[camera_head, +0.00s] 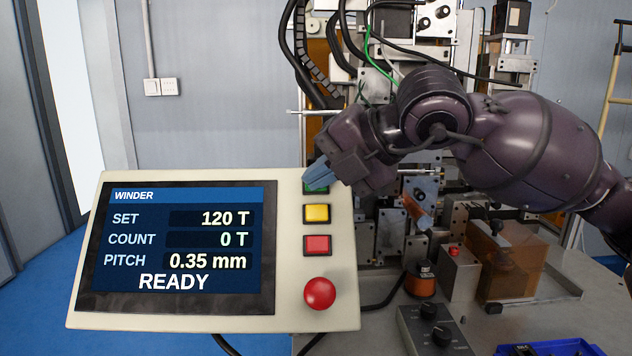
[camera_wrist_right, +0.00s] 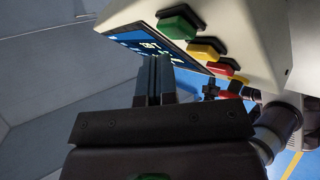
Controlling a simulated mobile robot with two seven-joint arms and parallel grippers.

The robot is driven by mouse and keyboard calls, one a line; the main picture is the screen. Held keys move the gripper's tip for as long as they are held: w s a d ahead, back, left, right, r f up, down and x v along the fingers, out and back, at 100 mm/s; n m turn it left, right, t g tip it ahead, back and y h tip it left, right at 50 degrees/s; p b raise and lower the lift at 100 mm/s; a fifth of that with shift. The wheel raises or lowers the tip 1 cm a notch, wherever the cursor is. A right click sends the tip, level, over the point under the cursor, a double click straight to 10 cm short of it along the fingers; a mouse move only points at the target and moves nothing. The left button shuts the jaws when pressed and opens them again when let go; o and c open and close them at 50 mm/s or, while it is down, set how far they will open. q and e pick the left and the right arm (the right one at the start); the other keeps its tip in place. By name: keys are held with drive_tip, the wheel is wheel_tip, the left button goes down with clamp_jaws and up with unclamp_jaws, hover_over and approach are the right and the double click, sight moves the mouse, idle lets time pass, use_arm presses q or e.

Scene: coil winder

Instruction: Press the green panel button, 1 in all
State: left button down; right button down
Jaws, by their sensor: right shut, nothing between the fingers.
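The control panel (camera_head: 335,302) has a column with a green button (camera_head: 319,190), a yellow button (camera_head: 316,212), a red square button (camera_head: 316,244) and a red mushroom button (camera_head: 319,293). My right gripper (camera_head: 314,177) is shut and empty, its fingertips in front of the green button and hiding most of it. In the right wrist view the green button (camera_wrist_right: 178,24) shows beyond the shut fingers (camera_wrist_right: 153,70), with a gap in the picture. I cannot tell whether they touch. My left gripper is not in view.
The panel screen (camera_head: 178,245) reads READY, SET 120 T, COUNT 0 T, PITCH 0.35 mm. The winder machine with cables stands behind my right arm. A grey box with knobs (camera_head: 436,332) and a blue tray (camera_head: 550,348) lie at lower right. The space left of the panel is clear.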

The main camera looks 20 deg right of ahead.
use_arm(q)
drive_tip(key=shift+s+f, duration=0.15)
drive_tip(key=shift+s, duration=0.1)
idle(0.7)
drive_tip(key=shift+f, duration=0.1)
use_arm(e)
drive_tip(key=shift+w+d+f+b, duration=0.1)
drive_tip(key=shift+w+f+b, duration=0.15)
drive_tip(key=shift+b, duration=0.05)
drive_tip(key=shift+w, duration=0.1)
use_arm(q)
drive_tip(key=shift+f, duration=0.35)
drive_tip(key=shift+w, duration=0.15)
